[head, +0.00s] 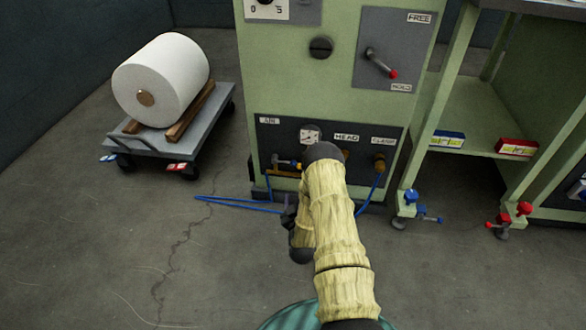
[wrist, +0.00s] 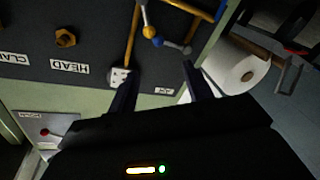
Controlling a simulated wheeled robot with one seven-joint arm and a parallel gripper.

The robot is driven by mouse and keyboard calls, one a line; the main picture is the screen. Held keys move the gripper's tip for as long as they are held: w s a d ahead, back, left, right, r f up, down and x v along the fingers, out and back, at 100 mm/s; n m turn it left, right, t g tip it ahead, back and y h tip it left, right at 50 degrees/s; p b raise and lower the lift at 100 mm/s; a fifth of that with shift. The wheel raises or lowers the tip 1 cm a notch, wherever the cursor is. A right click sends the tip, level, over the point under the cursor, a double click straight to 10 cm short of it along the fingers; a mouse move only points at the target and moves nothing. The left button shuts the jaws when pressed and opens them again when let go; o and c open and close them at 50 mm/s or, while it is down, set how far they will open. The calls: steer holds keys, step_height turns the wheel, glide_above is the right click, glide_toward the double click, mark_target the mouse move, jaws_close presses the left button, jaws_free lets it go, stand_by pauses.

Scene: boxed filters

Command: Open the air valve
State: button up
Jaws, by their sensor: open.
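The air valve (head: 285,163) is a small yellow and blue fitting on the dark lower panel (head: 263,140) of the green machine, below the AIR label (head: 269,121). In the wrist view the valve (wrist: 150,32), with yellow and blue-grey parts, sits on yellow piping beyond my fingertips. My gripper (wrist: 162,68) is open and empty, its two dark fingers pointing towards the valve and apart from it. In the head view my arm hides part of the panel, and the gripper shows only as a dark shape low in front of the machine.
A gauge (head: 310,134) and brass HEAD and CLAMP fittings (head: 379,164) share the panel. A blue hose (head: 240,205) lies on the floor. A cart (head: 190,135) with a white roll (head: 162,78) stands left. A green shelf (head: 480,110) with boxes stands right.

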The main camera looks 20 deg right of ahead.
steer(key=b+x, duration=0.7)
steer(key=x, duration=0.8)
steer(key=shift+w, duration=0.1)
steer(key=shift+c, duration=0.3)
jaws_close()
